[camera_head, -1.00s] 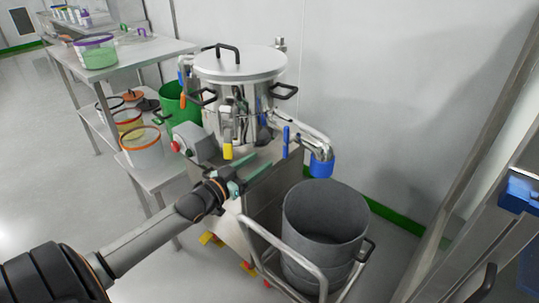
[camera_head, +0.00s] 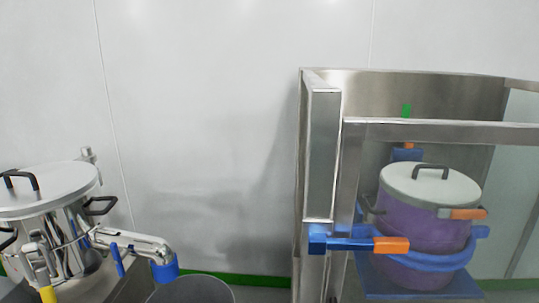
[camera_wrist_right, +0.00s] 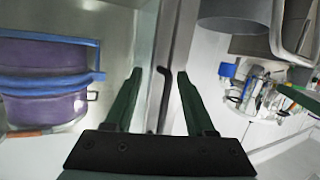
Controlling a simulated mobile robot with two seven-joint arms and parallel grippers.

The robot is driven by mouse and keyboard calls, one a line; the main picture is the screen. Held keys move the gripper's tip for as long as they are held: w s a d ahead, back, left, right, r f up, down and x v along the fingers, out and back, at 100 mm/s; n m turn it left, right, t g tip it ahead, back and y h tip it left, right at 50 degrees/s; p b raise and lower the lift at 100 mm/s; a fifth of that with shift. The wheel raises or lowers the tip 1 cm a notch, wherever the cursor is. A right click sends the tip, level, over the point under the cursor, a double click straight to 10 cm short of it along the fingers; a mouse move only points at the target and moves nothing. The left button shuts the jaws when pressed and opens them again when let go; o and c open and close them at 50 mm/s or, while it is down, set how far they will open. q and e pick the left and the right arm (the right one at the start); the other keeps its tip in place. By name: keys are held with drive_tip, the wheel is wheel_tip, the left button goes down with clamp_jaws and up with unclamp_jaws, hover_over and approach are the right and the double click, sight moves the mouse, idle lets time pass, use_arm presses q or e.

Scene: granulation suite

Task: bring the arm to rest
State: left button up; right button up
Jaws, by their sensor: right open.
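My right gripper (camera_wrist_right: 159,74) shows in the right wrist view with its two dark green fingers spread apart. Nothing is held between them. A dark bar-like handle (camera_wrist_right: 163,92) on a steel frame lies in line with the gap between the fingers; how far off it is I cannot tell. My left gripper is in neither current view. No part of my arms shows in the head view.
A steel-framed enclosure (camera_head: 325,150) with clear panels stands at right, holding a lidded purple vessel (camera_head: 425,220) in a blue cradle. At left stand a lidded steel vessel (camera_head: 45,190) and a grey bin (camera_head: 190,291). Bare wall lies between.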

use_arm(q)
drive_tip(key=s+a+r+n+g+y+p, duration=0.1)
drive_tip(key=s+g+p, duration=0.4)
drive_tip(key=p, duration=1.3)
drive_tip(key=s+a+r, duration=0.1)
drive_tip(key=s+r, duration=0.1)
drive_tip(key=shift+s+n, duration=0.4)
use_arm(e)
drive_tip(key=s+d+r+m+g+h, duration=0.1)
drive_tip(key=s+d+r+g, duration=0.1)
drive_tip(key=s+g, duration=0.3)
drive_tip(key=s+r, duration=0.1)
drive_tip(key=s, duration=0.2)
drive_tip(key=shift+m+h, duration=0.3)
drive_tip(key=shift+m, duration=0.1)
use_arm(q)
drive_tip(key=shift+a, duration=0.1)
drive_tip(key=shift+c, duration=0.3)
use_arm(e)
drive_tip(key=shift+c, duration=0.3)
use_arm(q)
drive_tip(key=shift+a, duration=0.1)
use_arm(e)
drive_tip(key=shift+a, duration=0.1)
